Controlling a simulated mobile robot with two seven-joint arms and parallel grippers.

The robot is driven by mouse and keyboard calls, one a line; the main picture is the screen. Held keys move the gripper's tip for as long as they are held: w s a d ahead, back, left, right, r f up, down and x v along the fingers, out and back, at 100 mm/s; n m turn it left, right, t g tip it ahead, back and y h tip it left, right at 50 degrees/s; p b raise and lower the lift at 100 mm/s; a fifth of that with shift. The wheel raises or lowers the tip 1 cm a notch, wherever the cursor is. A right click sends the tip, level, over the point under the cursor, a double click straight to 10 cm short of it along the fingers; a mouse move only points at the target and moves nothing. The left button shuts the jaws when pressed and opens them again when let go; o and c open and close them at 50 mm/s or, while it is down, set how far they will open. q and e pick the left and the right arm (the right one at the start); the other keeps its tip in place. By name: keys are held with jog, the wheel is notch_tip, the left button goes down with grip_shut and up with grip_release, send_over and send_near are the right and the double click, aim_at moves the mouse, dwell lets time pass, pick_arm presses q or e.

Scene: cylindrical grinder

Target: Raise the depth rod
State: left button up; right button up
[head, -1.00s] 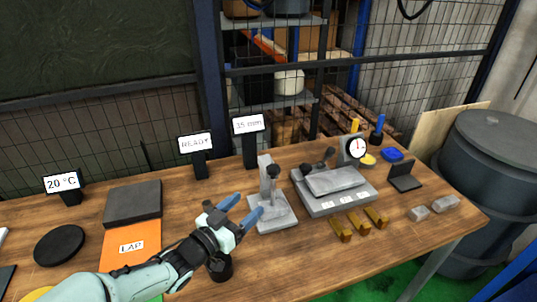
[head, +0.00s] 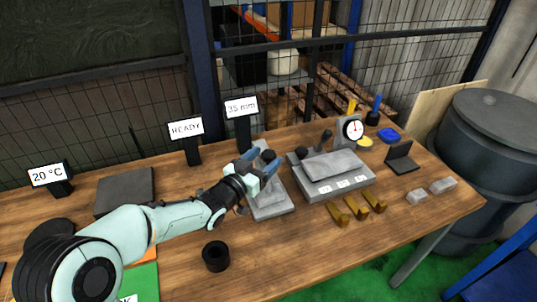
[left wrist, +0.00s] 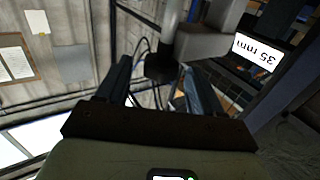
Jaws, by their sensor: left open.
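A grey stand (head: 272,208) with a flat base and an upright column stands mid-table, left of a grey block-like fixture. A black knob (head: 268,156) shows near its top, partly hidden by my gripper; I take it as belonging to the depth rod. My left gripper (head: 261,163) is open at the knob. In the left wrist view the dark round knob (left wrist: 160,68) lies between the spread fingers near their tips, with grey metal parts (left wrist: 205,42) beyond. Whether a finger touches it I cannot tell. My right gripper is not in view.
The grey fixture (head: 332,176) is close on the right, with brass pieces (head: 356,207) in front. A black cup (head: 216,256) stands in front of my arm.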

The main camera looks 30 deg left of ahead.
pick_arm(q)
jog(key=shift+w+d, duration=0.15)
jog(key=shift+w, duration=1.05)
grip_shut()
notch_tip(320, 180, up, 6)
jog(key=shift+f+p, duration=0.15)
jog(key=shift+p, duration=1.1)
grip_release()
jog(key=shift+f, duration=0.1)
